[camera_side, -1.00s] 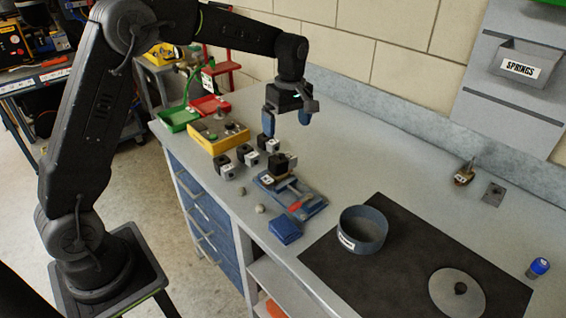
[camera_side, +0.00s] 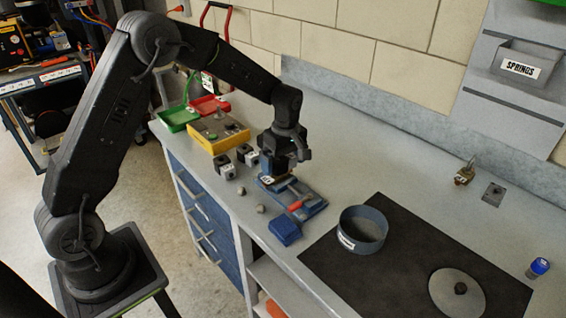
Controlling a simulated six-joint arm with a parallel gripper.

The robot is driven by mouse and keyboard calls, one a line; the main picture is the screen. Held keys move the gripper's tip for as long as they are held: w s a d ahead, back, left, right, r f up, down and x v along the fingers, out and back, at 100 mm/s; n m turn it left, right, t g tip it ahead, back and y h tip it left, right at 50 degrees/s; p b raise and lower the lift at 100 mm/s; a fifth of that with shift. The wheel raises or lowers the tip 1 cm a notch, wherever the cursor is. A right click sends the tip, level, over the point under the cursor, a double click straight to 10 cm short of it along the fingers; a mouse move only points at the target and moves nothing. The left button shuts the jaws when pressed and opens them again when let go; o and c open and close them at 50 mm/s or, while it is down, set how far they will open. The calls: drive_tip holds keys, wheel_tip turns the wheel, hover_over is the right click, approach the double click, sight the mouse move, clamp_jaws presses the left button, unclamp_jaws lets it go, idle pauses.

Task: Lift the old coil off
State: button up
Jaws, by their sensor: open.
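My gripper (camera_side: 279,168) is low over the blue vise (camera_side: 314,206) on the bench, pointing down. Its jaws are open and sit around or just above the spot of the old coil, a black block on the vise. The gripper hides most of that coil, so I cannot tell whether the fingers touch it. A small white-labelled piece (camera_side: 267,180) shows just below the left finger. The vise has a red part on its front side.
Other black-and-grey coil units (camera_side: 225,166) stand left of the vise. A yellow box (camera_side: 218,136) and green (camera_side: 178,118) and red trays are behind them.

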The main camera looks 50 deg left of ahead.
drive_tip(key=shift+c, duration=0.5)
drive_tip(key=c, duration=0.8)
drive_tip(key=shift+r, duration=0.1)
